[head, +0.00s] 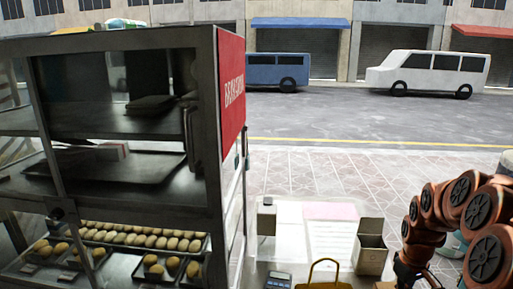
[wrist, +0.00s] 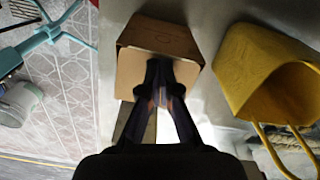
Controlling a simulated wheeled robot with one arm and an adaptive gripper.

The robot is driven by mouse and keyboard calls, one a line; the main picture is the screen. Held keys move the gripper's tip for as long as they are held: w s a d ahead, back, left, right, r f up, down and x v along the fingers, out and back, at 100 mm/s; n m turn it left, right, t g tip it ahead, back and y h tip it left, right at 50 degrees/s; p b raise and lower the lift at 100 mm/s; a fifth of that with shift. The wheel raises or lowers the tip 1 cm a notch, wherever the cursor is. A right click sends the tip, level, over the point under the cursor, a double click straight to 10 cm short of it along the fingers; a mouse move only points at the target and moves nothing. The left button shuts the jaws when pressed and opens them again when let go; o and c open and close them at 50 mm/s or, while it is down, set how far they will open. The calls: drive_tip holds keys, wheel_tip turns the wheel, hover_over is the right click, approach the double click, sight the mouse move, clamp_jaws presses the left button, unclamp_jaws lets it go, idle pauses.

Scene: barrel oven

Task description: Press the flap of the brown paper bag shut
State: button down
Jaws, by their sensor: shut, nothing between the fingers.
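The brown paper bag (head: 370,256) stands on the counter in the head view, right of the middle. Its top looks open, with a flap (head: 371,225) standing up at the back. In the wrist view the bag (wrist: 160,36) is at the top centre, just beyond my fingers. My gripper (wrist: 167,66) is shut and empty, its fingertips overlapping the bag's near part in the picture. I cannot tell whether they touch it. My gripper does not show clearly in the head view; my arm is at the right.
A yellow bag with handles (wrist: 262,75) stands right of the brown bag; it also shows in the head view (head: 322,284). A glass food cabinet (head: 222,180) with trays of rolls fills the left. A pink sheet (head: 330,211) and a calculator (head: 278,280) lie on the counter.

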wheel_tip(320, 180, up, 9)
drive_tip(key=p, duration=0.1)
drive_tip(key=shift+p, duration=0.35)
idle(0.7)
drive_tip(key=shift+a, duration=0.1)
drive_tip(key=s+a+r+m+g, duration=0.1)
drive_tip(key=s+a+r, duration=0.1)
drive_tip(key=s+a, duration=0.75)
drive_tip(key=s+a+r, duration=0.2)
drive_tip(key=s+a, duration=0.6)
drive_tip(key=s, duration=0.2)
drive_tip(key=s+a+f+m, duration=0.1)
drive_tip(key=s+a, duration=0.2)
drive_tip(key=s, duration=0.8)
drive_tip(key=shift+f+m+g, duration=0.3)
drive_tip(key=shift+f+g, duration=0.1)
